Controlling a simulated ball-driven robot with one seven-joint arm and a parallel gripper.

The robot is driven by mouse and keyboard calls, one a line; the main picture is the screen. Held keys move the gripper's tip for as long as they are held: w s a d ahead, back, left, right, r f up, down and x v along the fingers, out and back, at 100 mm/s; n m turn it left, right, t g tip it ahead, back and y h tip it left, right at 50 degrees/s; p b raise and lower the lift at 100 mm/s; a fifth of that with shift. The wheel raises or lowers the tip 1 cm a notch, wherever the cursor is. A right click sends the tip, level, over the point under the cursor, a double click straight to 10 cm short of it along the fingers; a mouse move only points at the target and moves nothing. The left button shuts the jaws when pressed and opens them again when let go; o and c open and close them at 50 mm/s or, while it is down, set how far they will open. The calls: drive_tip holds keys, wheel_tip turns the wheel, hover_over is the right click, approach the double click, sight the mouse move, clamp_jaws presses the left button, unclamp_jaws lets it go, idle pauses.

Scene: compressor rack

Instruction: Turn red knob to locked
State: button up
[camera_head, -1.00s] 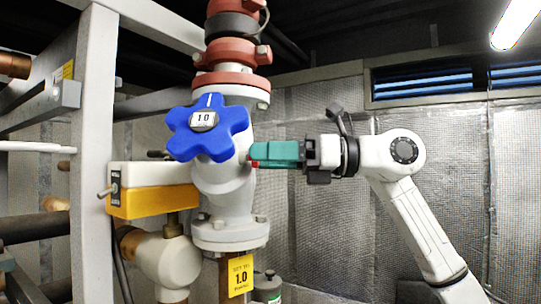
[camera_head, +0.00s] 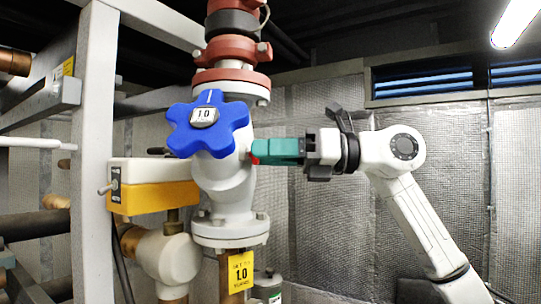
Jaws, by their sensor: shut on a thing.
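The red knob (camera_head: 256,147) is small and mostly hidden. Only a bit of red shows at the right side of the pale grey valve body (camera_head: 222,176), between the teal fingertips. My gripper (camera_head: 264,151) comes in from the right, roughly level, with its teal fingers shut around the knob. The fingers hide the knob's shape and any mark on it, so I cannot tell its angle.
A big blue star-shaped handwheel (camera_head: 236,117) sits close to the left of my fingertips. A yellow and white box (camera_head: 153,199) is left of the valve. Red flanges (camera_head: 232,78) rise above, and a yellow tag (camera_head: 241,272) hangs below. Open room lies to the right.

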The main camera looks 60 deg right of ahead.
drive_tip(key=shift+d+f+m+b, duration=0.1)
drive_tip(key=shift+m+b, duration=1.15)
drive_tip(key=shift+m, duration=3)
drive_tip(key=shift+d+f+m+b, duration=0.1)
drive_tip(key=shift+m+b, duration=1.1)
drive_tip(key=shift+m, duration=3.05)
drive_tip(key=o, duration=1)
drive_tip(key=shift+o, duration=0.2)
drive_tip(key=b+v, duration=0.2)
drive_tip(key=v, duration=0.8)
drive_tip(key=shift+s+d+b, duration=0.2)
drive_tip(key=shift+s+b, duration=0.05)
drive_tip(key=shift+b, duration=0.1)
